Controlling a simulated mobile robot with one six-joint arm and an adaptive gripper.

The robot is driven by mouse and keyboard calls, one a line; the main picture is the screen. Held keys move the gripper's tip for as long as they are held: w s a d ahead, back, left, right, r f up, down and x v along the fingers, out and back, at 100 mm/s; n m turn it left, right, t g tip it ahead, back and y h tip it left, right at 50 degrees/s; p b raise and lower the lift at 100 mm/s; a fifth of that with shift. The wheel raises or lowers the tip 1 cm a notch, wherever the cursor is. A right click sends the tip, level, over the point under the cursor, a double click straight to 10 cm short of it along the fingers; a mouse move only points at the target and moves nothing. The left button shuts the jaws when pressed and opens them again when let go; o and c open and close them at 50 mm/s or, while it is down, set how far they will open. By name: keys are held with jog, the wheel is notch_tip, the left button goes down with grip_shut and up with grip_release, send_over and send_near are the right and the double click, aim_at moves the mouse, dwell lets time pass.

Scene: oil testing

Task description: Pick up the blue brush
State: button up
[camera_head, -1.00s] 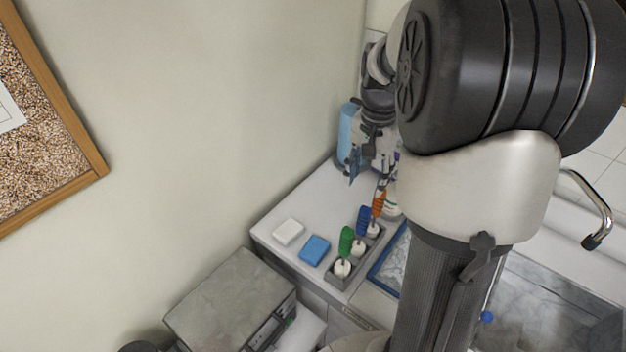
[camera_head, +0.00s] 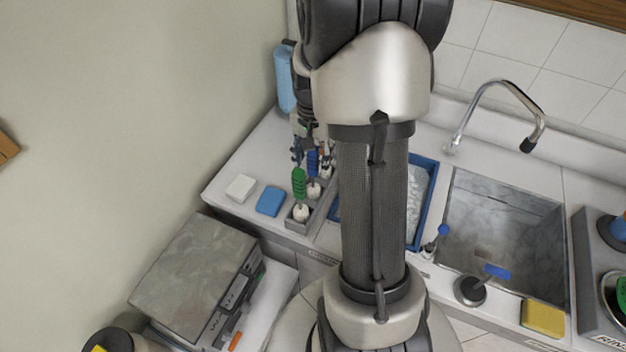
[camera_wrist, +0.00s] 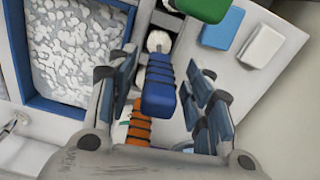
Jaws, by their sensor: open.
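The blue brush stands in the grey holder, its ribbed blue handle (camera_head: 313,162) up and its white round head down. In the wrist view the blue handle (camera_wrist: 159,88) lies between the two fingers of my gripper (camera_wrist: 162,70). The fingers are open, with a visible gap on the right side; I cannot tell whether the left one touches. In the head view my gripper (camera_head: 298,147) is right at the brushes, and my arm hides part of the row.
A green brush (camera_head: 299,185) stands in front of the blue one, and an orange brush (camera_wrist: 138,128) is on its other side. Beside the holder (camera_head: 320,208) are a blue sponge (camera_head: 271,201), a white sponge (camera_head: 240,188) and a blue-rimmed tray (camera_wrist: 62,108). The wall is close on the left.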

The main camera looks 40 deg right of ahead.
aim_at(313, 166)
notch_tip(313, 166, down, 3)
jog(key=shift+d+f, duration=0.1)
jog(key=c, duration=1.1)
